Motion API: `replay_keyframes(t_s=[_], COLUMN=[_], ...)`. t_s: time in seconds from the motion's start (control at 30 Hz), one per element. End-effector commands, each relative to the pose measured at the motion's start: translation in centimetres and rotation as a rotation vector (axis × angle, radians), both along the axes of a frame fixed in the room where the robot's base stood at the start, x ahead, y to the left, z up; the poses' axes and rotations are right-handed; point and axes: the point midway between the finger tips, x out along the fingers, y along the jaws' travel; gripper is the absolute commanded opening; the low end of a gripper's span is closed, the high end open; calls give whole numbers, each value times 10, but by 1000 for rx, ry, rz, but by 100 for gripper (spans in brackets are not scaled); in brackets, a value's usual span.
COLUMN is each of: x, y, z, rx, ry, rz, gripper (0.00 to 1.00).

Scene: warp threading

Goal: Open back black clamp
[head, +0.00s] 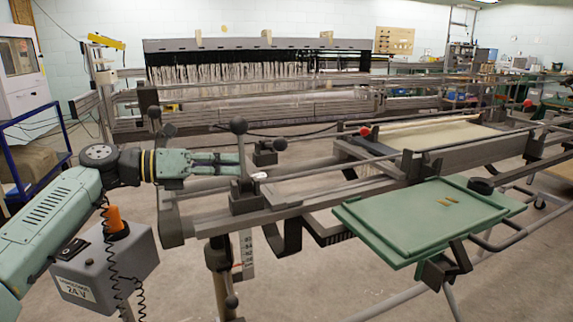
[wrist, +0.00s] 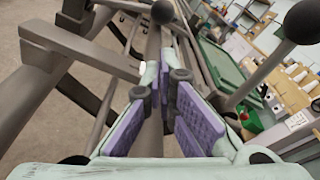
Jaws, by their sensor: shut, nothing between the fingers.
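My gripper (head: 238,163) reaches in from the left over the loom's near left corner. Its green fingers are shut and empty. In the wrist view the purple-padded fingers (wrist: 165,85) point along a dark rail. In the wrist view, one ball knob (wrist: 162,12) shows ahead and a larger one (wrist: 304,20) at upper right.
A green tray (head: 375,235) stands at the right front. Long grey rails (head: 320,185) run to the right, with red knobs (head: 365,131) above them. A rack of pale threads (head: 250,73) is at the back. Open floor (head: 340,285) lies in front.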

Motion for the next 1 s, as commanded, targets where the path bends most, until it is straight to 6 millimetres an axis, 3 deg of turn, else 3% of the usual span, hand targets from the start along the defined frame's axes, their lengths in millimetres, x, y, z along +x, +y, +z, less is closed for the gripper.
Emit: replay_keyframes(t_s=[0.47,1.0], x=[2,29], y=[-6,-85], z=[-1,-11], rx=[2,1], ry=[1,-1], rz=[-1,-1], gripper=[0,0])
